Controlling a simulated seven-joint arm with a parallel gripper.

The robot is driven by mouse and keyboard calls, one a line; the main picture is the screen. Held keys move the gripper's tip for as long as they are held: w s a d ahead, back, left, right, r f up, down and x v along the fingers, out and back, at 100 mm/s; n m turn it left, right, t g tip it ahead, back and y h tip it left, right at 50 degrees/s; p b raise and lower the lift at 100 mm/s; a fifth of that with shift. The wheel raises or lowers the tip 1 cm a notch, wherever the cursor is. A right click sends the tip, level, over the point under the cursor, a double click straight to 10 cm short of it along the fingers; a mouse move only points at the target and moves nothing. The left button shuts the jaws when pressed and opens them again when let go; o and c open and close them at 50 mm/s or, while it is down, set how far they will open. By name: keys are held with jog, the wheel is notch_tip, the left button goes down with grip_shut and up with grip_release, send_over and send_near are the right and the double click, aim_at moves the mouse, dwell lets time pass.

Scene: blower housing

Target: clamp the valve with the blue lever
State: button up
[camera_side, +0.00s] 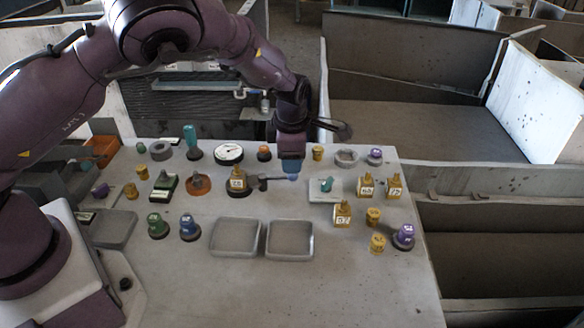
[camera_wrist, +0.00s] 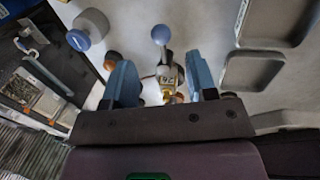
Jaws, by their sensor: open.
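The valve's lever shows in the side view as a grey arm (camera_side: 275,179) with a blue ball end (camera_side: 293,177), running right from a dark hub. In the wrist view the blue ball (camera_wrist: 161,34) is above, beyond the fingertips, and the lever runs down from it. My gripper (camera_side: 290,168) is open above the lever's ball end. Its light blue fingers (camera_wrist: 161,84) are apart; nothing is seen clamped. The valve's base is partly hidden.
Two grey trays (camera_side: 236,220) (camera_side: 312,240) lie in front. An orange knob (camera_side: 264,152) and a round gauge (camera_side: 229,152) stand behind. A white plate with a teal lever (camera_side: 311,194) lies to the right. Several yellow labelled pieces (camera_side: 343,213) stand farther right. The table's front is clear.

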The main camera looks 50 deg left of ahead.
notch_tip(320, 180, up, 6)
jog(key=shift+s+d+r, duration=0.2)
jog(key=shift+s+d, duration=0.2)
jog(key=shift+d, duration=0.05)
jog(key=s+a+r+m+t, duration=0.1)
jog(key=s+r+m, duration=0.5)
jog(key=s+m, duration=0.3)
jog(key=s+a+r+m+t+h, duration=0.1)
jog(key=s+r+m, duration=0.5)
jog(key=s+m, duration=0.3)
jog(key=s+a+r+m+t, duration=0.1)
jog(key=s+r+m+t, duration=0.1)
jog(key=s+r+m, duration=0.4)
jog(key=s+m, duration=0.3)
jog(key=shift+s+a+r+h, duration=0.15)
jog(key=shift+s+r+h, duration=0.05)
jog(key=shift+r+h, duration=0.1)
